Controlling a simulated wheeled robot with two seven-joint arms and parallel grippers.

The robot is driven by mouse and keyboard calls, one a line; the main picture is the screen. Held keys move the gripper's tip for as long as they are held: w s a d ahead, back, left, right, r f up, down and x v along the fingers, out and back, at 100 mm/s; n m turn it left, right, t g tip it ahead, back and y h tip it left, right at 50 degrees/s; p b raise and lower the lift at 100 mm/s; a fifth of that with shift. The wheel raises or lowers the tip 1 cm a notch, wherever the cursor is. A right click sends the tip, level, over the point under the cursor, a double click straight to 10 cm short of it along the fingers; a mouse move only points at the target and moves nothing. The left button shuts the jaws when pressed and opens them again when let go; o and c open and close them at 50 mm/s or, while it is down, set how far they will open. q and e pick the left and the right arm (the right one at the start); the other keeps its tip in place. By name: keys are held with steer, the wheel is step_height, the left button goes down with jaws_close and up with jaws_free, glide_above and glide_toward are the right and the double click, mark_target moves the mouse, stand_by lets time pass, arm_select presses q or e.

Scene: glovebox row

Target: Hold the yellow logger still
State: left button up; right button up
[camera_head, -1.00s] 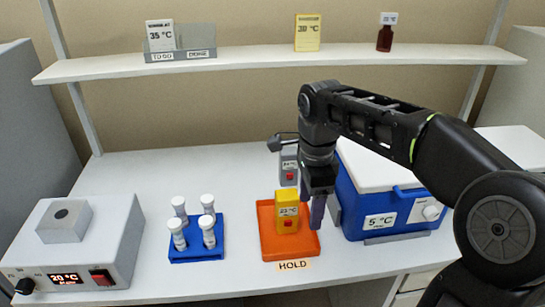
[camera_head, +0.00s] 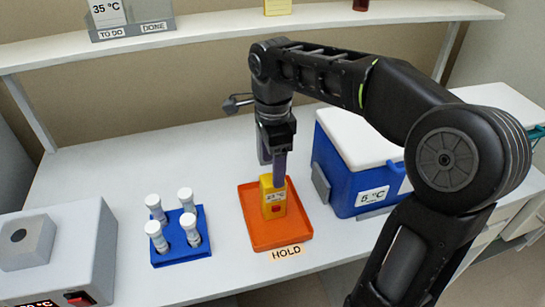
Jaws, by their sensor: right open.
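The yellow logger (camera_head: 273,197) stands upright in the orange tray (camera_head: 262,235), which has a HOLD label (camera_head: 286,252) at its front edge. The logger has a white temperature label and a red button on its face. My right gripper (camera_head: 272,165) is open and points down at the logger's top. One finger overlaps the logger's upper edge in the picture. I cannot tell whether it touches the logger. My left gripper is not in view.
A blue cooler with a white lid (camera_head: 360,140) stands right of the tray. A blue rack (camera_head: 181,250) with several white-capped vials stands left of it. A grey heating block unit (camera_head: 80,240) is at far left. A shelf (camera_head: 200,38) runs above the bench.

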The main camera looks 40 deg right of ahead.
mark_target(273, 196)
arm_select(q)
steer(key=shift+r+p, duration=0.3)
arm_select(e)
step_height(273, 196, down, 6)
steer(key=shift+f, duration=0.2)
steer(key=shift+c, duration=0.5)
jaws_close()
stand_by(0.8)
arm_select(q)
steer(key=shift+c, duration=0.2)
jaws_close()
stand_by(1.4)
